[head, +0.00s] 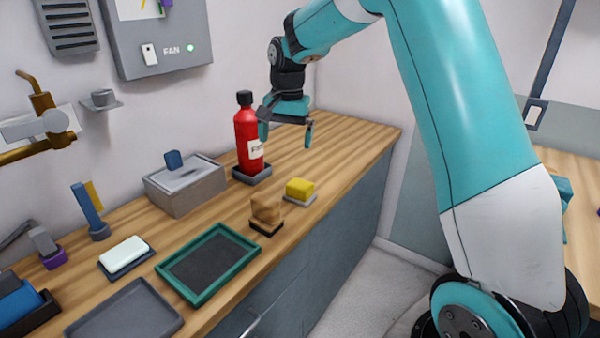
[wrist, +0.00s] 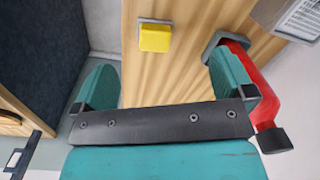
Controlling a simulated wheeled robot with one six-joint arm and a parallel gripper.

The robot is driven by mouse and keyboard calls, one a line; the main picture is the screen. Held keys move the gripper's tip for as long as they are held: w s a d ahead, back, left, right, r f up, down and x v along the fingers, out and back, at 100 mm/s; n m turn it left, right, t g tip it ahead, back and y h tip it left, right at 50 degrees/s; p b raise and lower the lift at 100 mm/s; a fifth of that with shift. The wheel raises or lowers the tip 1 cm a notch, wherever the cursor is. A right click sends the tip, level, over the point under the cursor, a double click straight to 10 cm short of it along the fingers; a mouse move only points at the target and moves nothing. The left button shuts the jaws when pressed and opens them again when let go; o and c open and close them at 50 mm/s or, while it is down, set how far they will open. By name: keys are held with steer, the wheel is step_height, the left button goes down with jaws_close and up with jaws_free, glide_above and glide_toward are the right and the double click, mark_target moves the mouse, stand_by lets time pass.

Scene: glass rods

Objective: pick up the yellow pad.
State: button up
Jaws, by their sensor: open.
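The yellow pad (head: 299,188) sits on a small grey tray (head: 300,199) on the wooden counter, near its front edge. In the wrist view the yellow pad (wrist: 155,38) lies ahead of the jaws, roughly between their lines and a little apart from both. My gripper (head: 286,131) hangs above the counter, higher than the pad and farther back along the counter. Its teal fingers are spread with nothing between them; they also show in the wrist view (wrist: 165,80).
A red bottle (head: 247,140) with a black cap stands close beside my gripper, on a dark base. A brown block (head: 265,208) sits next to the pad. A grey box (head: 186,187), a green-rimmed tray (head: 176,279) and a white bar (head: 124,254) occupy the counter. The counter's far right end is clear.

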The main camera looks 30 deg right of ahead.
steer(key=w+d+m+p, duration=0.1)
steer(key=w+d+m, duration=0.3)
steer(key=d, duration=0.3)
steer(key=p, duration=0.1)
glide_above(300, 183)
step_height(300, 183, down, 12)
steer(key=shift+s+d+r, duration=0.1)
steer(key=shift+s, duration=0.05)
steer(key=shift+f+p, duration=0.65)
steer(key=shift+f, duration=2.45)
steer(key=c, duration=0.9)
steer(key=shift+c, duration=0.2)
steer(key=shift+r, duration=0.1)
step_height(300, 183, up, 20)
steer(key=b, duration=0.1)
